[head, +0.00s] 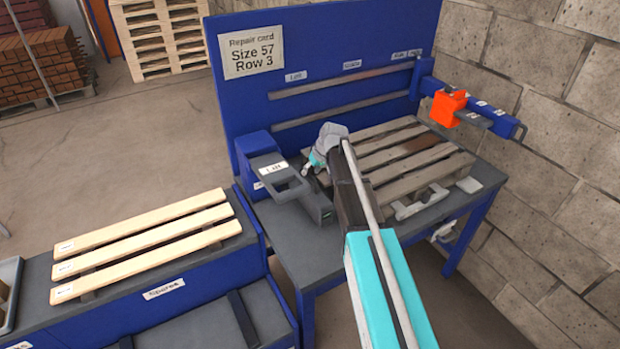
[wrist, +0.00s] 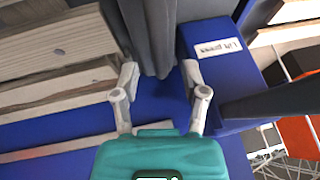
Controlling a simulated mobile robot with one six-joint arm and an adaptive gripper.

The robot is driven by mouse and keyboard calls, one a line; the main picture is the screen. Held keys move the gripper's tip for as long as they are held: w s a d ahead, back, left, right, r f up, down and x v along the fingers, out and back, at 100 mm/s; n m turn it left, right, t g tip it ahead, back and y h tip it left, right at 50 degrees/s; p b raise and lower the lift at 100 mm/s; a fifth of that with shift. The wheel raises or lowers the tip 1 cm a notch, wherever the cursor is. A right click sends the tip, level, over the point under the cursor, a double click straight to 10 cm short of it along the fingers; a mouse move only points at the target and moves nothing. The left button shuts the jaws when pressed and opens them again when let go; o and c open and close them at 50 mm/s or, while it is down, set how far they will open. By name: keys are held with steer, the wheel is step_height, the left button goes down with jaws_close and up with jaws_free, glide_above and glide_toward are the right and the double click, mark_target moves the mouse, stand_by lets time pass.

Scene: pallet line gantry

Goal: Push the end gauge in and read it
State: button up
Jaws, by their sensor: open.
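No label that I can read names the end gauge. An orange block (head: 447,108) with a grey plate sits on a blue bar (head: 490,113) at the right end of the bench in the head view; I cannot tell if this is the gauge. My gripper (head: 313,163) is at the left end of the pallet, far from the orange block and beside a grey press frame. In the wrist view my gripper (wrist: 161,90) has its fingers apart, with a dark grey post beyond and between them. A blue box labelled "Lift press" (wrist: 215,75) is just right of them.
The worn pallet (head: 385,150) lies on the bench, with one darker board. A blue back panel (head: 330,60) carries a card reading "Size 57 Row 3" (head: 252,50). New boards (head: 145,237) lie at left. A block wall (head: 550,150) stands close at right.

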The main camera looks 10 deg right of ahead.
steer(key=shift+b+x, duration=0.45)
steer(key=shift+x, duration=0.35)
jaws_close()
